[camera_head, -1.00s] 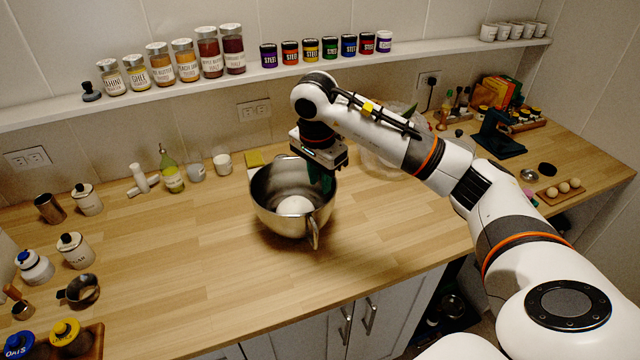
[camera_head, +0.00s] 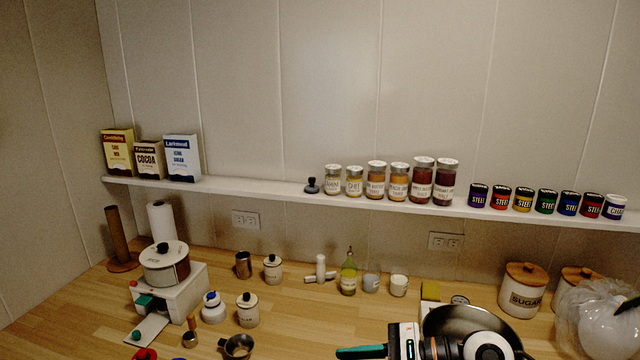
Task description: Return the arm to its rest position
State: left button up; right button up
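My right gripper (camera_head: 362,352) is at the bottom edge, right of centre, pointing left. One dark teal finger shows beside the white gripper body; the frame cuts off the rest, so I cannot tell its opening. No held object shows. The inside of the bowl is mostly hidden. My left gripper is not in view.
The wooden counter (camera_head: 300,312) has bare space left of the gripper. A small pan (camera_head: 238,346), white canisters (camera_head: 247,310) and an oil bottle (camera_head: 348,275) stand there. A sugar jar (camera_head: 522,290) is at right. A shelf (camera_head: 270,189) with jars runs along the wall.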

notch_tip(320, 180, up, 6)
jog(key=a+m+t+y, duration=0.1)
jog(key=m+t+y, duration=0.35)
jog(key=m, duration=0.25)
jog(key=w+d+m+t+h, duration=0.2)
jog(key=d+m+t+h, duration=0.55)
jog(key=m+t, duration=0.85)
jog(key=s+d+f+m+g+h, duration=0.2)
jog(key=d+f+m+g+h, duration=0.25)
jog(key=f+m+h, duration=0.45)
jog(key=s+d+f+m+g+h, duration=0.35)
jog(key=d+f+m, duration=0.2)
jog(key=m, duration=0.65)
jog(key=s+a+f+m+g, duration=0.1)
jog(key=s+f+m+g, duration=0.2)
jog(key=s+f+g, duration=0.5)
jog(key=s+f+m+g, duration=0.3)
jog(key=s+f+g, duration=0.15)
jog(key=s, duration=0.55)
notch_tip(320, 180, down, 31)
jog(key=s+b, duration=0.2)
jog(key=b, duration=0.1)
jog(key=s+d+f+g+b, duration=0.1)
jog(key=s+d+f+b, duration=0.1)
jog(key=s+f, duration=1.3)
jog(key=shift+d+f+g+y, duration=0.25)
jog(key=shift+f+g+y, duration=0.15)
jog(key=shift+f, duration=0.45)
jog(key=shift+s, duration=0.1)
